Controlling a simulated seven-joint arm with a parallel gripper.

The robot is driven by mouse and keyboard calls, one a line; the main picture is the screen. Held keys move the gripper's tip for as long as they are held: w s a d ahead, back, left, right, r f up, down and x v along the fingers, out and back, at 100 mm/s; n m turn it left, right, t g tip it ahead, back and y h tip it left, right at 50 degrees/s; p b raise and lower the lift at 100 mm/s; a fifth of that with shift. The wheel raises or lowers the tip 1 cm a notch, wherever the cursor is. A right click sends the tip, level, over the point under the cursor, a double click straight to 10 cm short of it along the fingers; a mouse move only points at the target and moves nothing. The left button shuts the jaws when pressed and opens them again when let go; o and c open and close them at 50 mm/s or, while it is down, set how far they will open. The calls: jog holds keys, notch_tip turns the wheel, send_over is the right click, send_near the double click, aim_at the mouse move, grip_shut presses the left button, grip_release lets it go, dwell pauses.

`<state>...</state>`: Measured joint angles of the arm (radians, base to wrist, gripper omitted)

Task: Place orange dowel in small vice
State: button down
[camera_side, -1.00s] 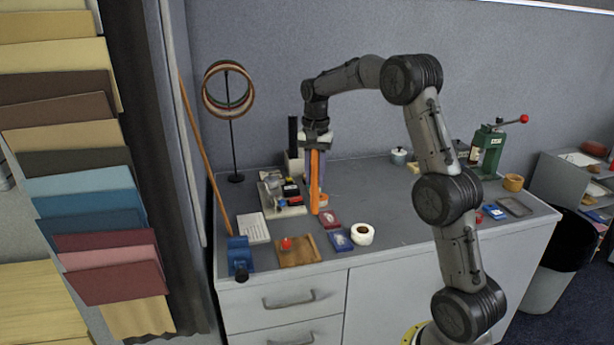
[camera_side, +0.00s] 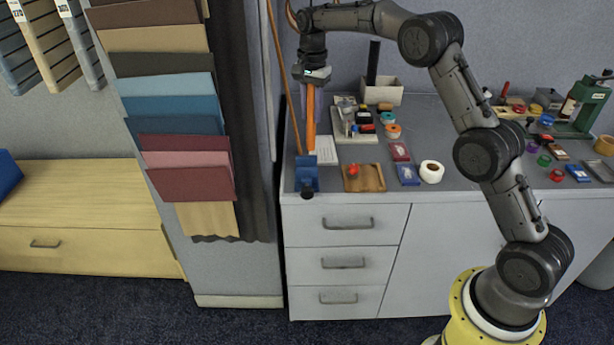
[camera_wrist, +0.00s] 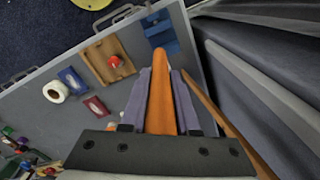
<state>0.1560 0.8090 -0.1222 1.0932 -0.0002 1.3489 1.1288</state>
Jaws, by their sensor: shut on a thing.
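The orange dowel (camera_side: 311,118) hangs upright in my gripper (camera_side: 312,88), which is shut on it. In the wrist view the dowel (camera_wrist: 161,95) runs between my gripper's two grey fingers (camera_wrist: 162,100). The small blue vice (camera_side: 306,174) stands at the front left corner of the table. In the side view the dowel's lower end is just above or behind the vice; I cannot tell whether they touch. In the wrist view the vice (camera_wrist: 159,30) lies beyond the dowel's tip, with a visible gap in the picture.
A wooden tray (camera_side: 375,184) with a red item (camera_side: 353,170) lies right of the vice. A white sheet (camera_side: 326,150) lies behind it. A thin wooden pole (camera_side: 283,75) stands close on the left. A white tape roll (camera_side: 432,172) is further right.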

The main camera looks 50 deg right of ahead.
notch_tip(320, 180, down, 9)
jog(key=a, duration=0.1)
jog(key=shift+a, duration=0.25)
jog(key=shift+w, duration=0.1)
dwell(0.3)
jog(key=c, duration=0.7)
grip_release()
jog(key=shift+o, duration=0.2)
jog(key=shift+r, duration=0.1)
notch_tip(320, 180, up, 12)
